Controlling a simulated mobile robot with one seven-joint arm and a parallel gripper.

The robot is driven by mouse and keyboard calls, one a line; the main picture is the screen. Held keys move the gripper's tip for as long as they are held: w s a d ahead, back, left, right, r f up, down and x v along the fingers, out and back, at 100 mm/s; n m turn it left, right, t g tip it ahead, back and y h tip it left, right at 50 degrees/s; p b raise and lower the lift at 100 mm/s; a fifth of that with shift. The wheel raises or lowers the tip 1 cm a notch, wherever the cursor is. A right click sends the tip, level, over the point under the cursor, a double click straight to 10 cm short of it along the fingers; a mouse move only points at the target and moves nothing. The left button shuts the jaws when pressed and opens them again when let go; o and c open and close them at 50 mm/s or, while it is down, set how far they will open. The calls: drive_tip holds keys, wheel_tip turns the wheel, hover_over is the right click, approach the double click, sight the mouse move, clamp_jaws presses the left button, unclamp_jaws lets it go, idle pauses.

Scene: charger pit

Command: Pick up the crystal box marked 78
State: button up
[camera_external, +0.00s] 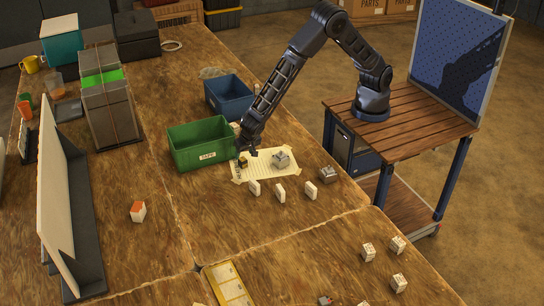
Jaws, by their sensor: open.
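My gripper (245,150) is over the table beside the right end of the green bin, above the left part of a cream sheet (262,171). It is small in view and its jaws are open. A small dark yellow-and-black object (243,162) is just below it; I cannot tell whether they touch. Several small white boxes with faint marks stand at the lower right, among them one white box (368,252) and another (398,244). The number 78 cannot be read on any box, so I cannot tell which is the crystal box.
A green bin (188,160) labelled SAFE and a blue bin (222,104) stand left of my arm. Three white upright pieces (281,192) stand before the sheet. A grey block (328,174) and an orange-topped box (138,212) stand apart. A long white panel (54,200) lines the left.

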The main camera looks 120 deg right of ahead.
sight(242, 159)
drive_tip(key=x, duration=0.5)
drive_tip(key=shift+w+a+f, duration=0.2)
drive_tip(key=shift+a, duration=0.1)
drive_tip(key=c, duration=1)
drive_tip(key=shift+c, duration=0.2)
drive_tip(key=shift+r, duration=0.15)
